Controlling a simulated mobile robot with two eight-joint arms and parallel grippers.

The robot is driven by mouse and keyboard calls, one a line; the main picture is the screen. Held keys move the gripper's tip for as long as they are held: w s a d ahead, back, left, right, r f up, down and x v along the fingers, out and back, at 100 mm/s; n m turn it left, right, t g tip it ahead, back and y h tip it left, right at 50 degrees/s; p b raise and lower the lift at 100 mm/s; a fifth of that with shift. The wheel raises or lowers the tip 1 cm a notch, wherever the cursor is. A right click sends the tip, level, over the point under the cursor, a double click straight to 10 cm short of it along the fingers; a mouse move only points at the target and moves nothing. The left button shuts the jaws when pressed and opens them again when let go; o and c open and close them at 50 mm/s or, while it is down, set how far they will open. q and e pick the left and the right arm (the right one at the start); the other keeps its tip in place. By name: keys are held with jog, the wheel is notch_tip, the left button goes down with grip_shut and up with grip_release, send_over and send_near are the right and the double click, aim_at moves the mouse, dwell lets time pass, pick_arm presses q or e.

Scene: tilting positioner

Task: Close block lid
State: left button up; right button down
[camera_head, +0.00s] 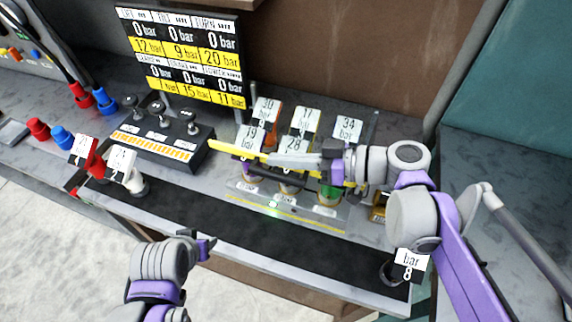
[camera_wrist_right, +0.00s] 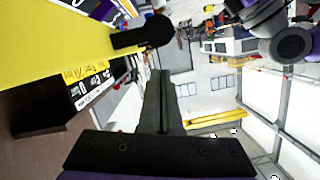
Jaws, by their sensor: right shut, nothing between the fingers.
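The block (camera_head: 284,207) sits on the bench in the head view, with several labelled gauges or valves on it. A clear panel with a yellow edge (camera_head: 222,146), apparently its lid, shows over it; its exact tilt is hard to tell. My right gripper (camera_head: 245,158) is shut and empty, reaching left across the block close to this yellow edge; I cannot tell whether they touch. In the right wrist view its fingers (camera_wrist_right: 161,100) are together, with a large yellow surface (camera_wrist_right: 60,45) at upper left. My left gripper (camera_head: 207,246) is low in front of the bench, its jaw state unclear.
A display board (camera_head: 185,55) with bar readings stands behind. A black control box (camera_head: 160,138) with levers is left of the block. Red and white labelled fittings (camera_head: 130,180) stand at the bench's left front. The black front strip (camera_head: 230,232) is largely clear.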

pick_arm(q)
jog(key=shift+s+d+r+b, duration=0.15)
jog(key=shift+d+b, duration=0.1)
jog(key=shift+b, duration=0.1)
pick_arm(e)
jog(key=r+v, duration=0.1)
jog(key=v, duration=0.9)
jog(key=shift+r, duration=0.2)
